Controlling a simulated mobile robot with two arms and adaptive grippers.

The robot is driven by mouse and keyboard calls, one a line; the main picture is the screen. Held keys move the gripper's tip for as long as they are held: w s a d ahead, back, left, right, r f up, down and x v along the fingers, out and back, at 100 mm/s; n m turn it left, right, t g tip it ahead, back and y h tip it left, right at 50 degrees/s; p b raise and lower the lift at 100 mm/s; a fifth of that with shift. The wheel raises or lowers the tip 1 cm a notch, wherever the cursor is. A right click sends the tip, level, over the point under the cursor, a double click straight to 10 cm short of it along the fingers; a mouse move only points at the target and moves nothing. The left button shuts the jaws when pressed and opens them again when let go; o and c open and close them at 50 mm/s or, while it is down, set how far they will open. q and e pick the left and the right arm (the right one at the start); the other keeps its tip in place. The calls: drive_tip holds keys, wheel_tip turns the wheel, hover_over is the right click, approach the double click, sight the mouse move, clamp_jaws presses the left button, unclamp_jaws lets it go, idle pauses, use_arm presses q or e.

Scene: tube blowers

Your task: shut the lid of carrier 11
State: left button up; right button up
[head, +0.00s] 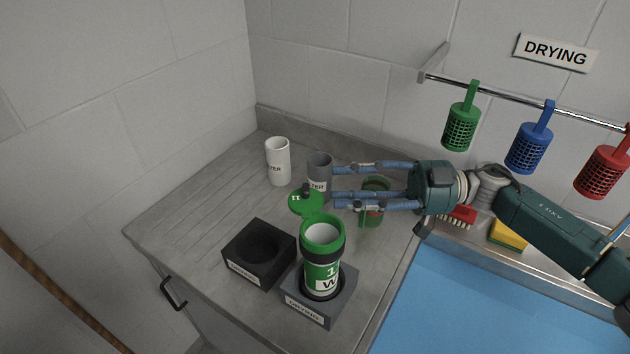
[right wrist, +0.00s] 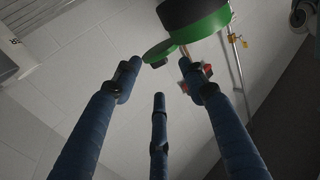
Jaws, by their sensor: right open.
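Carrier 11 (head: 322,274) is a green and white cylinder with an open top, standing upright in a dark grey holder block. Its round green lid (head: 303,202), marked 11, hangs open on the carrier's far side. The lid (right wrist: 160,51) also shows in the right wrist view, beside the underside of the carrier's green rim (right wrist: 200,27). My right gripper (head: 336,187) is open and empty. Its blue fingers point left, with the lower fingertips close to the lid's right side; I cannot tell whether they touch it. My left gripper is not in view.
A black holder block (head: 259,284) with an empty hole stands left of the carrier. A green container (head: 372,216) is partly hidden by my fingers. A blue basin (head: 450,305) lies right.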

sight(315, 195)
drive_tip(key=a+p, duration=0.1)
drive_tip(key=a, duration=0.3)
drive_tip(key=shift+w+a+r, duration=0.1)
drive_tip(key=shift+a, duration=0.3)
drive_tip(key=shift+a+p, duration=0.3)
drive_tip(key=shift+a, duration=0.35)
